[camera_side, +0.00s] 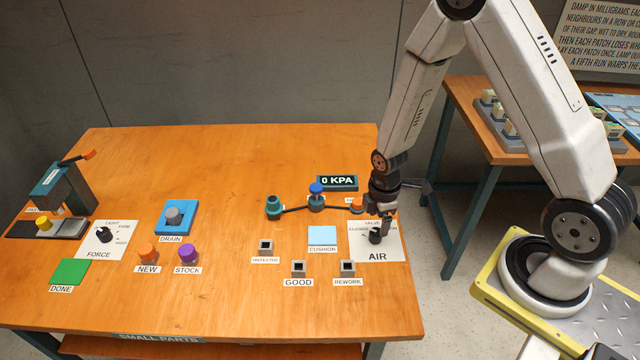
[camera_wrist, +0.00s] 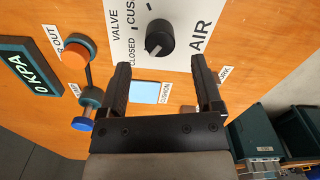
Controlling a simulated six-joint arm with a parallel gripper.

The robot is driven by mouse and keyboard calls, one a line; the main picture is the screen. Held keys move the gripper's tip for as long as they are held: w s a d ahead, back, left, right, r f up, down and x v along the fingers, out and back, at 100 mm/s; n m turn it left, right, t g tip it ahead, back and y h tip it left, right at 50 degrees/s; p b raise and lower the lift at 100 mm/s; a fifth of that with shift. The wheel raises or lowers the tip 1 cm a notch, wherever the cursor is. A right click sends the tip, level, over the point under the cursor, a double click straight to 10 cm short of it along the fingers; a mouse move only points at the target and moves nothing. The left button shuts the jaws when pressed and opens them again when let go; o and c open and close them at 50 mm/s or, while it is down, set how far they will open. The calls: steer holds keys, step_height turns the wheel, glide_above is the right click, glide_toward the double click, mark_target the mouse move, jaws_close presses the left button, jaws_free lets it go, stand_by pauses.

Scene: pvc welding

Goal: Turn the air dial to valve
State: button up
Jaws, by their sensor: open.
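The air dial (camera_side: 375,236) is a black round knob on the white AIR plate (camera_side: 376,255) at the table's right side. In the wrist view the dial (camera_wrist: 158,38) lies just beyond my fingertips, near the gap between them. Its white mark is turned toward the word CLOSED; the words VALVE and CUSHION are also on the plate, the latter partly cut off. My gripper (camera_wrist: 164,70) is open and empty. In the side view my gripper (camera_side: 383,208) is above the dial, pointing down, and hides part of the plate's labels.
The 0 KPA display (camera_side: 337,182) and a blue-topped fitting (camera_side: 316,190) on a black hose line stand just left of my gripper. The light blue CUSHION pad (camera_side: 322,235) and the GOOD (camera_side: 298,268) and REWORK (camera_side: 347,268) sockets lie left of the plate. The back table middle is clear.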

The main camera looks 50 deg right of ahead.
mark_target(377, 232)
steer(key=shift+f, duration=2.55)
jaws_close()
